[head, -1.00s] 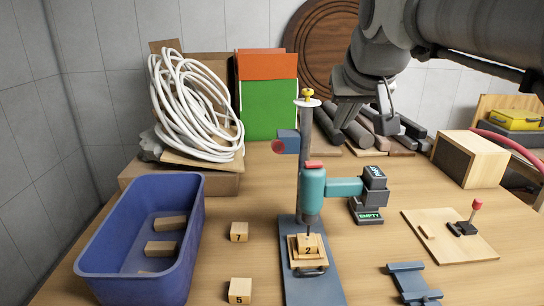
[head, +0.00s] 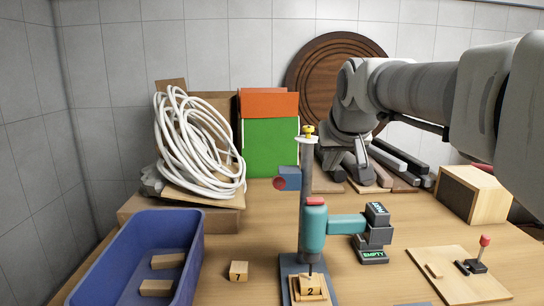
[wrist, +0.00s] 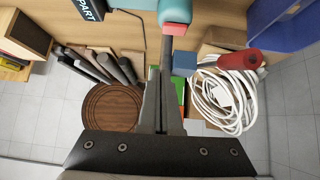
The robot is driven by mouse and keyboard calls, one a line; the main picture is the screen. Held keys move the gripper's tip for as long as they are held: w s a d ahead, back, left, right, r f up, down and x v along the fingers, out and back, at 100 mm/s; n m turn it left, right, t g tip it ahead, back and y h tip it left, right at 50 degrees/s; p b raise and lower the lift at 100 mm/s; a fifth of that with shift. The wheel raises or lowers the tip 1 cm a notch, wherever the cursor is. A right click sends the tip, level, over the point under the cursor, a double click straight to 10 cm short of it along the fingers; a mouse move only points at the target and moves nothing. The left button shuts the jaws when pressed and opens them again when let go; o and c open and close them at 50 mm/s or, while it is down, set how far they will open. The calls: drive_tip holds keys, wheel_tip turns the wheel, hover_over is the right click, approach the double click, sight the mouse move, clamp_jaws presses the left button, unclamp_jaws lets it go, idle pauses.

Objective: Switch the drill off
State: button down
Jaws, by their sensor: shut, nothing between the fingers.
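The drill (head: 314,230) is teal, with a red part (head: 314,202) on top, and is mounted upright on a grey post (head: 306,180). My gripper (head: 346,168) is above and behind the handle, right of the post, apart from the drill in the head view. In the wrist view my gripper (wrist: 162,75) is shut and empty, pointing toward the drill (wrist: 176,10) and its red part (wrist: 175,28). The fingers hide part of the post there.
A blue box with a red round end (head: 288,179) juts left from the post. A block marked 2 (head: 310,287) sits under the drill. A blue bin (head: 145,262) and coiled white hose (head: 200,145) are left. A red-knobbed lever (head: 484,241) stands on a board at right.

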hover_over(325, 207)
wheel_tip(325, 207, down, 6)
drive_tip(key=shift+a+r+b, duration=0.1)
drive_tip(key=shift+r+b, duration=0.1)
drive_tip(key=shift+b, duration=0.1)
drive_tip(key=shift+f, duration=0.8)
drive_tip(key=shift+f+b, duration=0.5)
drive_tip(key=shift+b, duration=0.1)
drive_tip(key=shift+r, duration=0.2)
